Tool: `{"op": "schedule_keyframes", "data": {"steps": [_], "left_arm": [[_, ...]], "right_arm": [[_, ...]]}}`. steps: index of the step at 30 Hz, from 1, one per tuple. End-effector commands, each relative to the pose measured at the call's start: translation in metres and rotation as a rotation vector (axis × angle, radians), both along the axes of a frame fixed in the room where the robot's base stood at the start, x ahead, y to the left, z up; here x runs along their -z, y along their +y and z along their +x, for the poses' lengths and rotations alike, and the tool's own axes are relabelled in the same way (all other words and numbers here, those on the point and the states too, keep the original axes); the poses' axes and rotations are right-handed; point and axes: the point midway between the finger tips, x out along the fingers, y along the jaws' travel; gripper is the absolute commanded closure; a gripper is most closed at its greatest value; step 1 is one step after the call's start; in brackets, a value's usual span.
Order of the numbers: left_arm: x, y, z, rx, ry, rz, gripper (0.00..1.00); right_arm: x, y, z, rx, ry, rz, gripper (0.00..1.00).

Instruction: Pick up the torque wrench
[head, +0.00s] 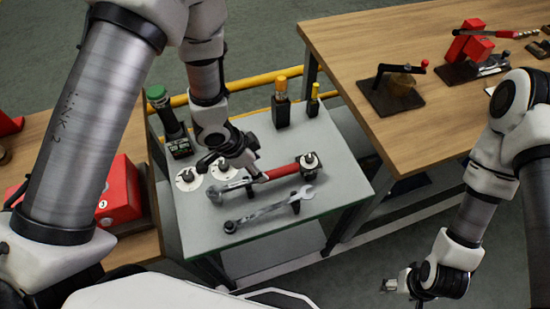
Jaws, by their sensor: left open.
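The torque wrench (283,172), with a red handle and a silver end toward the left, lies on the small grey-topped table. Its right end is by a black block. My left gripper (236,172) is open over the wrench's left part, just left of the red handle, and hides some of it. I cannot tell whether its fingers touch the wrench. My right gripper (391,286) hangs low at the bottom right, away from the table; its finger state is unclear.
A silver spanner (268,209) lies in front on black supports. White discs (188,179), a green-capped black tool (165,112) and yellow-topped bottles (281,105) stand on the same table (345,185). Wooden benches (345,40) flank it; a yellow rail runs behind.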

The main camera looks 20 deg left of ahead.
Motion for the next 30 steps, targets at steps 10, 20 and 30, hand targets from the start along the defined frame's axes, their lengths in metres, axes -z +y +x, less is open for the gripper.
{"op": "schedule_keyframes", "data": {"steps": [10,20,30], "left_arm": [[0.050,-0.017,0.015,-0.002,0.002,-0.002,0.43],[0.056,-0.019,0.017,-0.004,0.000,-0.001,0.68],[0.056,-0.019,0.017,-0.004,-0.001,-0.002,1.00]], "right_arm": [[-0.014,0.000,0.000,0.000,0.000,0.000,0.33],[-0.013,0.000,0.000,0.000,0.000,0.000,0.33],[-0.013,0.000,0.000,0.000,0.000,0.000,0.33]]}}
